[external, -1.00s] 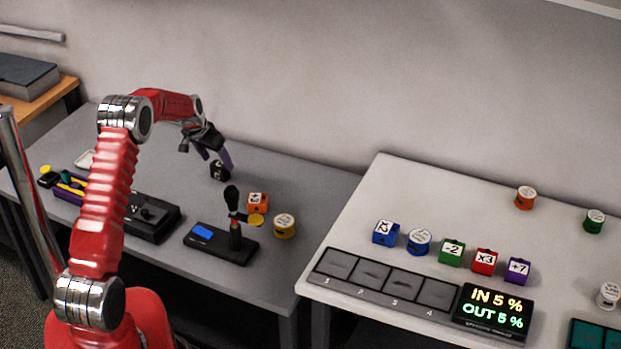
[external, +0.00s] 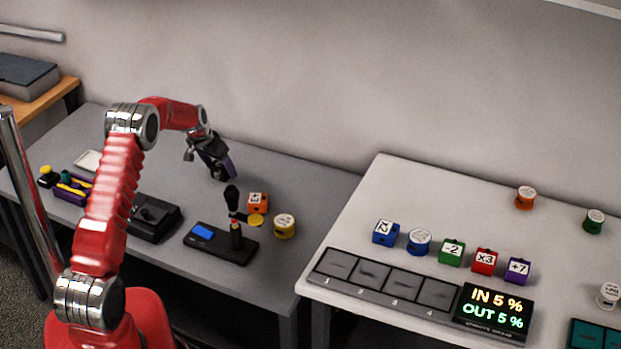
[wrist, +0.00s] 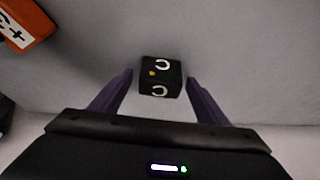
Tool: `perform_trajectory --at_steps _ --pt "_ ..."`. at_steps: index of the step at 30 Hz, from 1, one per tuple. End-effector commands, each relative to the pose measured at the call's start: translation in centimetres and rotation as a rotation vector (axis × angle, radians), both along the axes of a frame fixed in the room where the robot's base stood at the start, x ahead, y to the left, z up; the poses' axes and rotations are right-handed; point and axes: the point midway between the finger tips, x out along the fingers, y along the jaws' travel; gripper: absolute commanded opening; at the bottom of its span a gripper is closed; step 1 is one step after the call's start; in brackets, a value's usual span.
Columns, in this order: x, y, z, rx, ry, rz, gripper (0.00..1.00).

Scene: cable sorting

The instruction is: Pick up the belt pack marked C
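The belt pack marked C (wrist: 161,75) is a small black box with a white C on two faces and a small yellow dot. In the wrist view it sits on the grey table between the tips of my gripper (wrist: 158,88). The two purple fingers are spread, with a gap visible on each side of the pack. In the external view my gripper (external: 220,172) points down over the pack at the back of the grey table (external: 310,190) and mostly hides it.
An orange block (external: 257,202) and a yellow round piece (external: 285,226) stand to the right of my gripper, behind a black device with a small lever (external: 235,232). A black box (external: 152,217) lies nearer the front. Table around the pack is clear.

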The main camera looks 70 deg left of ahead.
Motion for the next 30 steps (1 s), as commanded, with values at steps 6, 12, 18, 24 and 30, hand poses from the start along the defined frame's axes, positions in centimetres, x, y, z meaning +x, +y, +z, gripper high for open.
perform_trajectory --at_steps 6,12,18,24,30 --pt "-0.01 -0.01 0.01 0.0 0.0 0.0 0.54" --pt "-0.01 -0.01 0.01 0.0 0.0 0.0 0.4" --pt "-0.01 -0.01 0.01 0.0 0.0 0.0 0.26" --pt "0.0 0.02 0.05 0.001 -0.001 0.0 0.21" --pt "0.03 0.03 0.45 0.001 -0.001 0.0 0.21"
